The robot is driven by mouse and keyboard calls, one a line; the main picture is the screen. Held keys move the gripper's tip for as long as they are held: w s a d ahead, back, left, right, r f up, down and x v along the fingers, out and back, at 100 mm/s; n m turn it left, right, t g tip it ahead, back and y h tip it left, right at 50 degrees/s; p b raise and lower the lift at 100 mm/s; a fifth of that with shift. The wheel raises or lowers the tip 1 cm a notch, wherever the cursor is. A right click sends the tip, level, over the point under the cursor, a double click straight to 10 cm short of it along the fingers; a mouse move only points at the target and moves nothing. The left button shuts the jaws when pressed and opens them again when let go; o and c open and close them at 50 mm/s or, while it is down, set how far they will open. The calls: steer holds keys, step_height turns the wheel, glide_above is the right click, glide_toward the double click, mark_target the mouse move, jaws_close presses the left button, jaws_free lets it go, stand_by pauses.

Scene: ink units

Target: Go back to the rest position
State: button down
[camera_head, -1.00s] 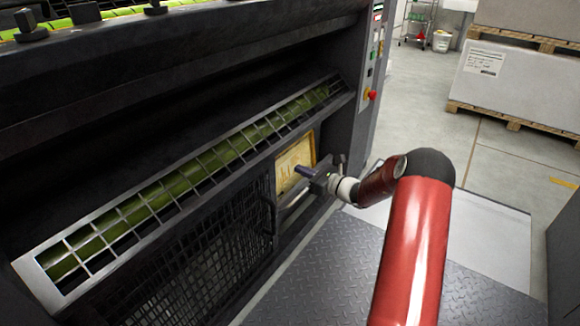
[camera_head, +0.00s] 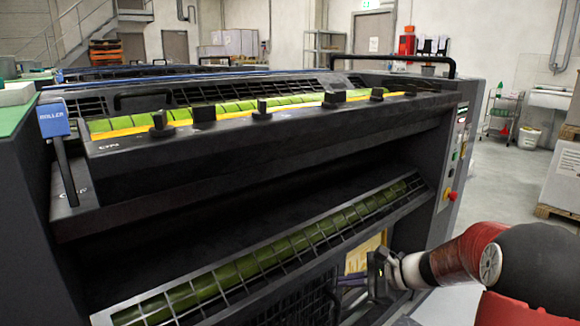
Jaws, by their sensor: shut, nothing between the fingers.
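My gripper (camera_head: 352,283) is low at the lower right of the head view, at the end of my red and black arm. It points left and is shut, with nothing seen in it. It is in front of a pale wood-coloured panel (camera_head: 362,252) on the front of the dark press unit (camera_head: 270,180). I cannot tell whether the fingers touch the panel or the unit.
A slanted metal grille (camera_head: 262,258) over a green roller runs along the unit, left of my gripper. A red knob (camera_head: 452,197) sits on the unit's right end. Open grey floor (camera_head: 500,190) and a pallet (camera_head: 555,213) lie to the right.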

steer(key=s+r+n+h+p, duration=0.1)
steer(key=s+r+n+h, duration=0.2)
steer(key=s, duration=0.6)
steer(key=s+r+n+h, duration=0.4)
steer(key=s+n, duration=0.4)
steer(key=s, duration=0.1)
steer(key=s+r+n+h+p, duration=0.1)
steer(key=s+r+n+h, duration=0.3)
steer(key=s, duration=0.6)
steer(key=shift+d+n+p, duration=0.25)
steer(key=shift+n+p, duration=0.1)
steer(key=shift+n, duration=0.35)
steer(key=c, duration=2.2)
jaws_free()
steer(key=shift+s, duration=0.1)
